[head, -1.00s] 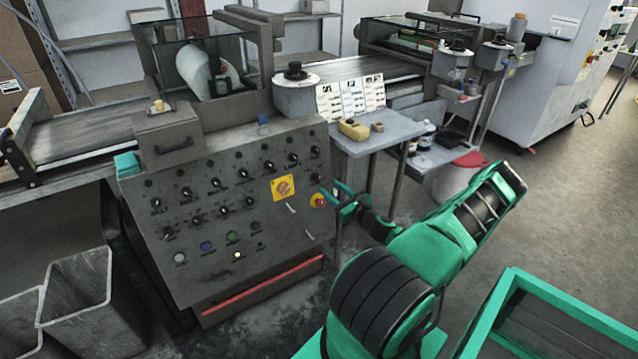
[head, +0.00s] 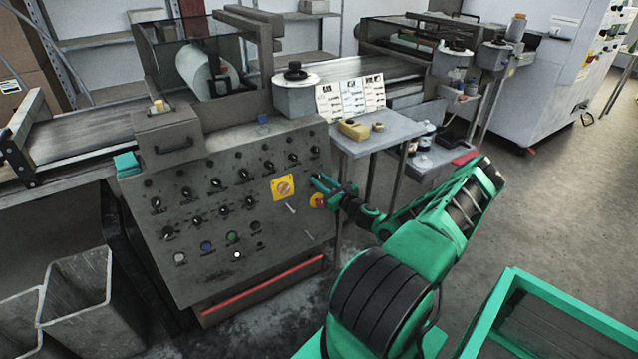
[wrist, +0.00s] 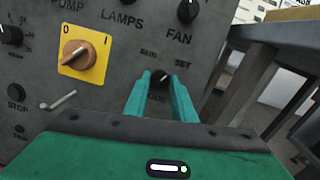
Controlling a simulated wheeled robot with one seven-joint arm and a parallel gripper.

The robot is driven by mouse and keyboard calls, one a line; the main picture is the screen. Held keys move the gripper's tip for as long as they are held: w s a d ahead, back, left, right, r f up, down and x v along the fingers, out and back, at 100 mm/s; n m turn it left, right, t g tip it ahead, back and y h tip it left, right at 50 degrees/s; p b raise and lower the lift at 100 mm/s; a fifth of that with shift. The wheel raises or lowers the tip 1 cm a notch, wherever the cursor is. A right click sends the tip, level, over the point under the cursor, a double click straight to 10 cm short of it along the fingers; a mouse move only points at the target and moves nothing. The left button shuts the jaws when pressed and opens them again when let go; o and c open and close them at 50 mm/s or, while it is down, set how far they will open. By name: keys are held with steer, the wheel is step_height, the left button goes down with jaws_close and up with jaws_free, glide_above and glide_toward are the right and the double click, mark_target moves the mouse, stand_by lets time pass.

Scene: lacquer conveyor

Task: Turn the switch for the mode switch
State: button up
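The mode switch (wrist: 160,77) is a small dark knob on the grey control panel (head: 180,270), with RUN and SET printed above it in the wrist view. The lettering below it is mostly hidden. My gripper (wrist: 160,80) is open, its two green fingers pointing at the panel, one on each side of the knob. I see a gap between the fingers and cannot tell whether they touch the knob. In the head view my gripper (head: 318,182) is at the panel's right edge, and its fingers hide the knob there.
A yellow plate with an orange 0-1 rotary switch (wrist: 78,54) is left of my fingers, and the FAN knob (wrist: 187,11) is above. A red emergency button (head: 317,200) sits just below my gripper in the head view. A side table (head: 378,138) stands right of the panel.

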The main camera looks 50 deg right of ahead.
steer(key=shift+n, duration=0.5)
steer(key=n, duration=0.2)
steer(key=n+y, duration=0.1)
steer(key=n, duration=0.2)
steer(key=shift+r+y, duration=0.1)
steer(key=shift+y, duration=0.2)
steer(key=n, duration=0.3)
steer(key=n+g, duration=0.1)
steer(key=n, duration=0.3)
steer(key=shift+g+y, duration=0.3)
steer(key=o, duration=1.1)
steer(key=shift+c, duration=0.2)
steer(key=shift+s+r, duration=0.1)
steer(key=shift+s, duration=0.05)
steer(key=s+r, duration=0.1)
steer(key=s, duration=0.9)
steer(key=shift+a+r, duration=0.15)
steer(key=shift+r, duration=0.15)
